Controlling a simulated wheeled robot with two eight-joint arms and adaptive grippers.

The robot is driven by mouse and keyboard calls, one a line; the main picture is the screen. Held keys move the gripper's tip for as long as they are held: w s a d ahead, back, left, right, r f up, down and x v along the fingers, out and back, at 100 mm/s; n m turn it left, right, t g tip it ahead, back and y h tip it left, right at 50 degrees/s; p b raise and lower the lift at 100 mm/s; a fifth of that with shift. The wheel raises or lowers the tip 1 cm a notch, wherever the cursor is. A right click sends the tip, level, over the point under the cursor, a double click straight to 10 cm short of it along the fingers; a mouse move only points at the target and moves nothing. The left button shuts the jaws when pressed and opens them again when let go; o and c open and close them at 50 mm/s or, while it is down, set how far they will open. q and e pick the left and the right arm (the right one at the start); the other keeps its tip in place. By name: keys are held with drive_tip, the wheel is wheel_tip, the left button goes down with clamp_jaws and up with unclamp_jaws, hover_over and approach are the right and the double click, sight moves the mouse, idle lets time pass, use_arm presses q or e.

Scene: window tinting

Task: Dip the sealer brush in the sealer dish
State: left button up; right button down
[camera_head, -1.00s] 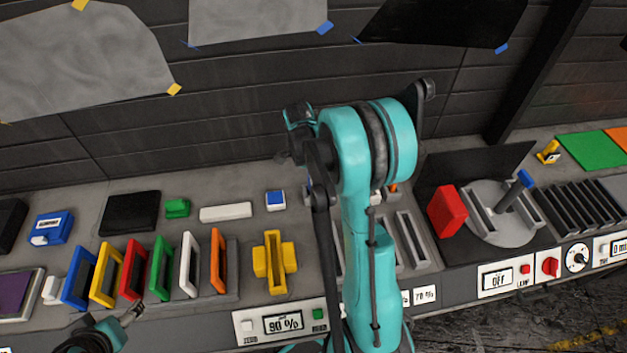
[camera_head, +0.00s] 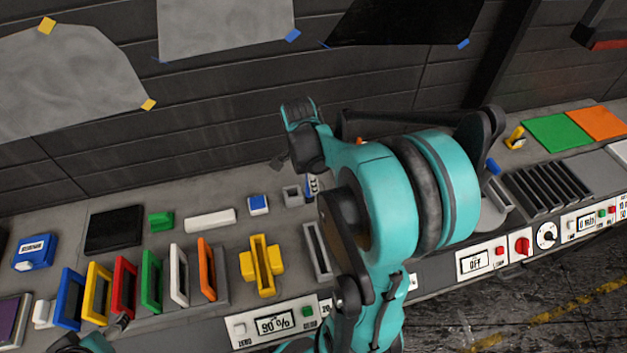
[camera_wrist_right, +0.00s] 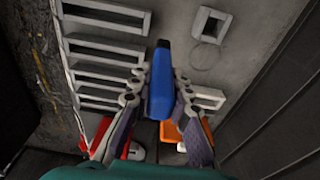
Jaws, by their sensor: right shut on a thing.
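My right gripper (camera_wrist_right: 158,82) is shut on the blue handle (camera_wrist_right: 161,88) of what looks like the sealer brush. A small grey square holder (camera_wrist_right: 208,25) with an opening stands on the bench ahead of the gripper. It also shows in the head view (camera_head: 292,196), close left of the gripper. A faint round outline (camera_wrist_right: 205,55) lies near it; I cannot tell whether it is the sealer dish. My left gripper (camera_head: 119,325) is at the lower left.
Coloured frames (camera_head: 124,285) stand in a row at the left. A yellow holder (camera_head: 262,265), a white bar (camera_head: 210,219) and a blue-and-white block (camera_head: 258,204) lie nearby. A red thing (camera_wrist_right: 110,139) and slotted racks (camera_wrist_right: 105,55) show beside the gripper. The wall rises behind the bench.

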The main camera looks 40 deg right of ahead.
drive_tip(key=w+a+f+t+y+p, duration=0.1)
drive_tip(key=w+a+y+p, duration=0.1)
drive_tip(key=w+a+p, duration=0.35)
drive_tip(key=w+a+f+t+y+p, duration=0.1)
drive_tip(key=w+a+p, duration=0.1)
drive_tip(key=w, duration=0.7)
drive_tip(key=shift+d+f+b, duration=0.15)
drive_tip(key=shift+f+b, duration=0.75)
drive_tip(key=shift+f, duration=0.6)
drive_tip(key=shift+d+f+b, duration=0.15)
drive_tip(key=shift+f+b, duration=0.75)
drive_tip(key=shift+f, duration=0.55)
drive_tip(key=shift+f+b, duration=0.5)
drive_tip(key=shift+s, duration=0.15)
wheel_tip(320, 180, up, 7)
drive_tip(key=p, duration=0.3)
